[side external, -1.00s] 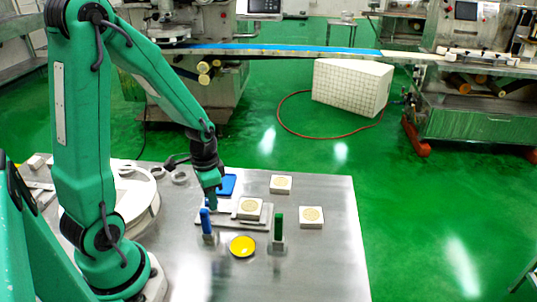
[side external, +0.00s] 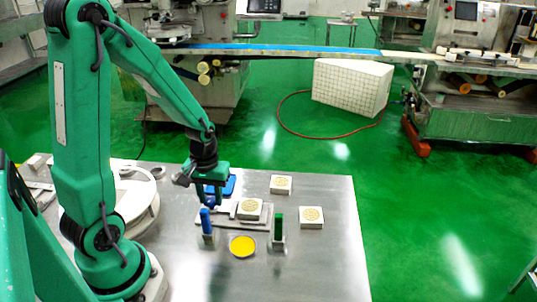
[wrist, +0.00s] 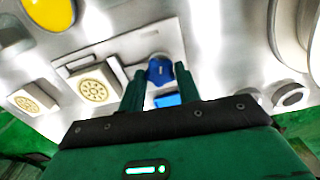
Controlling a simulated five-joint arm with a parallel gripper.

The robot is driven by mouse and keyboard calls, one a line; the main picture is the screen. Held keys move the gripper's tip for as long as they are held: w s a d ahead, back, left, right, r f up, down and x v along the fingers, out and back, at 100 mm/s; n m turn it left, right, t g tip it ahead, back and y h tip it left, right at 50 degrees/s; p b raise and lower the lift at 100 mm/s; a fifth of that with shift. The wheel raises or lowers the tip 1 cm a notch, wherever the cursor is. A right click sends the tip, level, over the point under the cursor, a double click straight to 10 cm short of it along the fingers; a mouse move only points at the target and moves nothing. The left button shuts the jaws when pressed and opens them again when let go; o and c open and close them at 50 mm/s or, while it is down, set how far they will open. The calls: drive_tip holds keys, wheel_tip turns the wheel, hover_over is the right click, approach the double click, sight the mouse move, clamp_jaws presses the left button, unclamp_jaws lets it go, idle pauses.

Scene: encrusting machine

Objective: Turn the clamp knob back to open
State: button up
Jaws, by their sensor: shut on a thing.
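The clamp knob (wrist: 160,70) is blue with a small pale mark on top. It sits at the end of the grey clamp fixture (wrist: 130,42), between my gripper's two green fingers. My gripper (side external: 213,196) points down at the fixture's left end and is shut on the knob; its fingers also show in the wrist view (wrist: 160,84). The fingers partly hide the knob in the side view. A pale block with a round pattern (side external: 250,205) sits in the fixture, and it also shows in the wrist view (wrist: 92,89).
A blue tray (side external: 230,182) lies just behind my gripper. Two more patterned blocks (side external: 281,184) (side external: 311,216) lie right. The table's right side is clear.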

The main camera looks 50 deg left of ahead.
sight(211, 200)
drive_tip(key=n, duration=0.4)
idle(0.6)
drive_tip(key=o, duration=1)
drive_tip(key=shift+r, duration=0.1)
drive_tip(key=shift+r, duration=3.85)
drive_tip(key=s+d+r+m+t, duration=0.1)
drive_tip(key=d+r+m+t, duration=0.1)
drive_tip(key=d+r+m, duration=0.1)
drive_tip(key=s+d+r+m+t, duration=0.1)
drive_tip(key=s+d+r+m, duration=0.1)
drive_tip(key=r+m, duration=0.3)
drive_tip(key=s+d+r+m+t, duration=0.2)
drive_tip(key=d+r+m, duration=0.2)
drive_tip(key=d+r, duration=0.1)
drive_tip(key=shift+s+t, duration=0.1)
drive_tip(key=shift+t, duration=0.2)
